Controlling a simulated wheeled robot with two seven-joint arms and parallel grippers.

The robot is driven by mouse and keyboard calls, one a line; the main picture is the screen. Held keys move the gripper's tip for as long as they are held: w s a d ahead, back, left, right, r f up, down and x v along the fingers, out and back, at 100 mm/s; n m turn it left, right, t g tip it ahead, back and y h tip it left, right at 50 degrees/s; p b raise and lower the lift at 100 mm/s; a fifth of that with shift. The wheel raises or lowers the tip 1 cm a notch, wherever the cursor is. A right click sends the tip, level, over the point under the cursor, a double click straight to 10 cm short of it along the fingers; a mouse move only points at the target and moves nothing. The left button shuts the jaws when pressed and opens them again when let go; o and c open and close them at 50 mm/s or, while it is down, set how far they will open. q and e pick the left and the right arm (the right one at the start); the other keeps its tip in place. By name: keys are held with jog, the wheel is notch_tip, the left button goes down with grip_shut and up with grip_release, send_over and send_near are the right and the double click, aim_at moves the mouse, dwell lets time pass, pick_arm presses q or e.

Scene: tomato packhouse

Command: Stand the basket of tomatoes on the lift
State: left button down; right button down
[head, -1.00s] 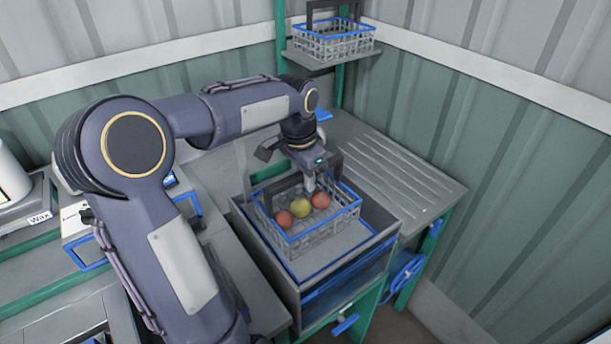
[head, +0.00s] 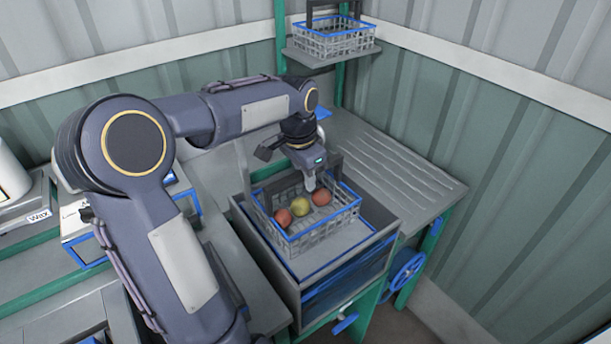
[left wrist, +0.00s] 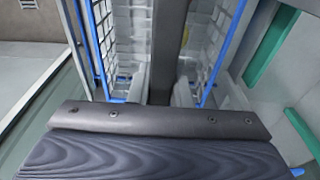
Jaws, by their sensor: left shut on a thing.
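The basket (head: 322,234) is grey mesh with a blue rim and a dark arched handle. My left gripper (head: 310,186) comes down over the basket and is shut on the handle. In the left wrist view the dark handle (left wrist: 168,45) runs between the two fingers (left wrist: 158,88), with mesh walls on both sides. The basket is upright over the grey platform of the lift (head: 312,266), inside a grey-walled frame. I cannot tell whether its base touches the platform. My right gripper is not in view.
A second basket (head: 333,42) sits on a small shelf (head: 318,60) at the back. A ribbed grey worktop (head: 400,165) adjoins the frame on the right and looks clear. A blue handwheel (head: 408,268) is below it. Corrugated walls close off the back and right.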

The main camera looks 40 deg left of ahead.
pick_arm(q)
jog(key=shift+f, duration=0.35)
jog(key=c, duration=1.3)
grip_release()
jog(key=shift+c, duration=1.3)
notch_tip(320, 180, up, 7)
jog(key=p, duration=0.6)
